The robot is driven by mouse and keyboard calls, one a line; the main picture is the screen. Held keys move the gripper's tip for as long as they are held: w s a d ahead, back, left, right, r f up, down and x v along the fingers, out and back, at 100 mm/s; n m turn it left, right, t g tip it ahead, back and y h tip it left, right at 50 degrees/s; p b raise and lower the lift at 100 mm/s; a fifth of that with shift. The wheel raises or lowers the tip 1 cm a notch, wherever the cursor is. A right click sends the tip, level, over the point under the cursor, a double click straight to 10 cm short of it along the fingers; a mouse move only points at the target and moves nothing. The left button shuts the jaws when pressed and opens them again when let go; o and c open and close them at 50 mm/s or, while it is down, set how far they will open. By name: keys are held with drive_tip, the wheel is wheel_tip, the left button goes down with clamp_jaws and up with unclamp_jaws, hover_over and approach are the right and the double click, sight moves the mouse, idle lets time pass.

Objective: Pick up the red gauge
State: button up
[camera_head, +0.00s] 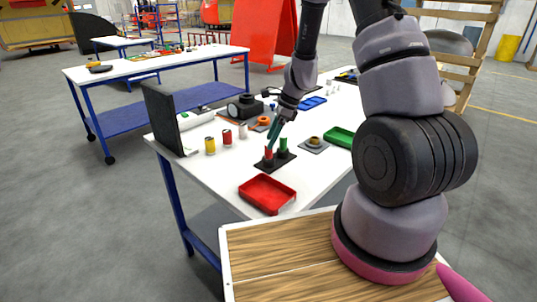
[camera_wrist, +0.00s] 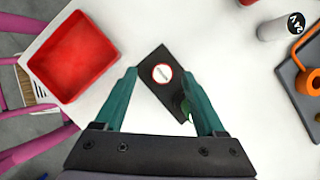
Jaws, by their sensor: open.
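The red gauge (camera_head: 268,153) stands upright on a black base plate (camera_head: 285,163) on the white table. In the wrist view its round white top with a red rim (camera_wrist: 163,72) shows between my fingertips. The green gauge (camera_head: 283,145) stands beside it on the same plate. In the wrist view the green gauge is mostly hidden by my right finger. My gripper (camera_head: 274,133) has teal fingers and points down over the red gauge. In the wrist view my gripper (camera_wrist: 160,75) is open, one finger on each side of the red gauge. I cannot tell the remaining height gap.
A red tray (camera_head: 267,194) lies in front of the plate. Yellow (camera_head: 210,145), red (camera_head: 227,137) and white (camera_head: 243,130) cylinders stand to the left. A green tray (camera_head: 340,137) and a grey plate with a ring part (camera_head: 314,145) are to the right.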

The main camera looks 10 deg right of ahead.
sight(269, 155)
drive_tip(key=x, duration=0.4)
drive_tip(key=shift+w+d, duration=0.15)
drive_tip(key=shift+d, duration=0.15)
clamp_jaws()
